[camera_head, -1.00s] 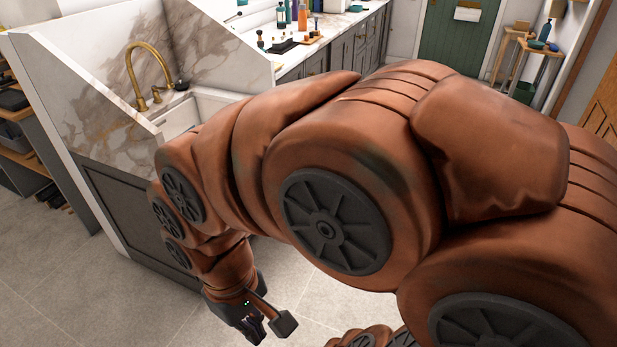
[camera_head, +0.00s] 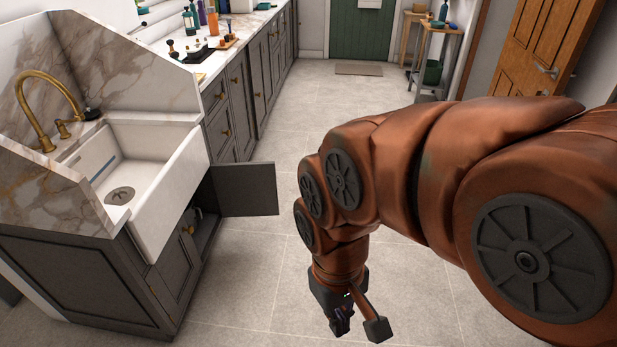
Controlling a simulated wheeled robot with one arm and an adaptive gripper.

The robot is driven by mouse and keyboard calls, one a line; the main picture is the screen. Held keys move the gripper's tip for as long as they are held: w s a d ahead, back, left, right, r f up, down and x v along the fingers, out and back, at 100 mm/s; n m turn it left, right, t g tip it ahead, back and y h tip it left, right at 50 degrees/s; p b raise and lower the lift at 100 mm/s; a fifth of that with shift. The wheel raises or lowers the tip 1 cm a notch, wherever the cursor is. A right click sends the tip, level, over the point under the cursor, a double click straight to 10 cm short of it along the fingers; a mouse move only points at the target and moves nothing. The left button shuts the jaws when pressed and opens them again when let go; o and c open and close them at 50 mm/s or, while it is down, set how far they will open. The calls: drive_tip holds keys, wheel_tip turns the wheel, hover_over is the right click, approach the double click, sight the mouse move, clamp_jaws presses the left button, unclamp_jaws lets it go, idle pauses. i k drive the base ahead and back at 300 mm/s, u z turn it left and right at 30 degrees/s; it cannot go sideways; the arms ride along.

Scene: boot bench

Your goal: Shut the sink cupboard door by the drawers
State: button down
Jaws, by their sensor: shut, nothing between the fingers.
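The grey sink cupboard door by the drawers (camera_head: 247,190) stands open, swung out from the cabinet into the aisle. It is below and right of the white sink (camera_head: 150,180). Part of the dark cupboard inside (camera_head: 207,225) shows under the sink. The other sink cupboard door (camera_head: 175,272) looks shut. My gripper (camera_head: 343,326) is low over the floor, right of the open door and nearer to me, apart from it. It points down, shut and empty.
Grey drawers (camera_head: 216,96) and cupboards run back along the left. Bottles and a dark tray (camera_head: 209,52) stand on the counter. The tiled floor (camera_head: 285,110) is clear in the aisle. A wooden door (camera_head: 550,50) and a small shelf stand (camera_head: 437,50) are on the right.

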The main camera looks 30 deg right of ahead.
sight(243, 189)
drive_tip(key=z, duration=0.95)
drive_tip(key=i, duration=5.35)
drive_tip(key=u, duration=4.3)
